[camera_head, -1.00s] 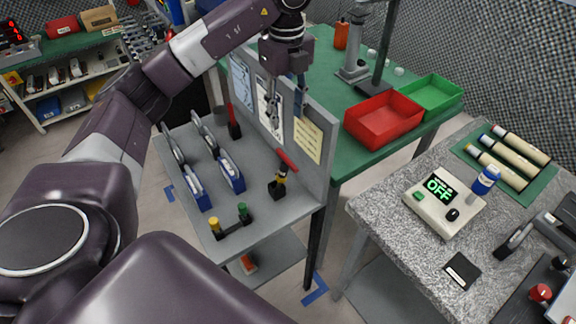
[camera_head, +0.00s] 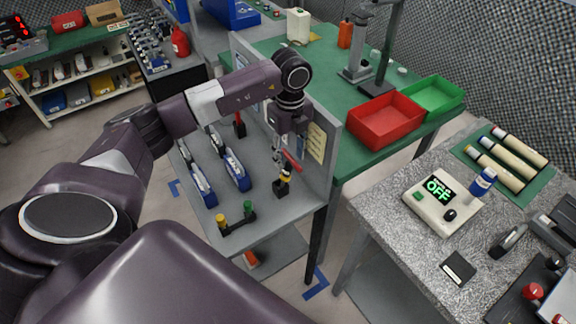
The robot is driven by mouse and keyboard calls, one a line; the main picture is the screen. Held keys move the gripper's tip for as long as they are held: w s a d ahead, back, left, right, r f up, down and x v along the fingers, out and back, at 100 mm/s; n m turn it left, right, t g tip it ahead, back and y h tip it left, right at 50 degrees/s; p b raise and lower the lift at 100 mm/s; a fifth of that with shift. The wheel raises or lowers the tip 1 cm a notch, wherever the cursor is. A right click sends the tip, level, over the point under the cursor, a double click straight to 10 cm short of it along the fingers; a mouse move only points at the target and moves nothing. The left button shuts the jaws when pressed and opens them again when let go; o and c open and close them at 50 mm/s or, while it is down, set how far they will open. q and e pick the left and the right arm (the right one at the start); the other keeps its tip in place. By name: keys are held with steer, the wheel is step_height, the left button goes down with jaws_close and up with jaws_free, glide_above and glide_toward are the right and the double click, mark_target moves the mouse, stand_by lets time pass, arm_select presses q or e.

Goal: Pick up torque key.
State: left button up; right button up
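What looks like the torque key (camera_head: 292,162), a tool with a red T-shaped handle, stands upright in a black and yellow holder (camera_head: 284,184) on the grey shelf top (camera_head: 262,206). My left gripper (camera_head: 281,156) points down right at the red handle and partly covers it. Its fingers are small here, and I cannot tell whether they are open or touch the handle. My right gripper is not in view.
A grey upright panel (camera_head: 324,122) with paper sheets stands just behind the holder. Blue-based holders (camera_head: 236,172) and a stand with yellow and green knobs (camera_head: 235,218) are nearby. A red bin (camera_head: 385,120) sits on the green table behind.

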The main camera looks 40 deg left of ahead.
arm_select(q)
steer(key=shift+f, duration=0.25)
steer(key=shift+c, duration=0.5)
jaws_close()
steer(key=shift+r, duration=0.15)
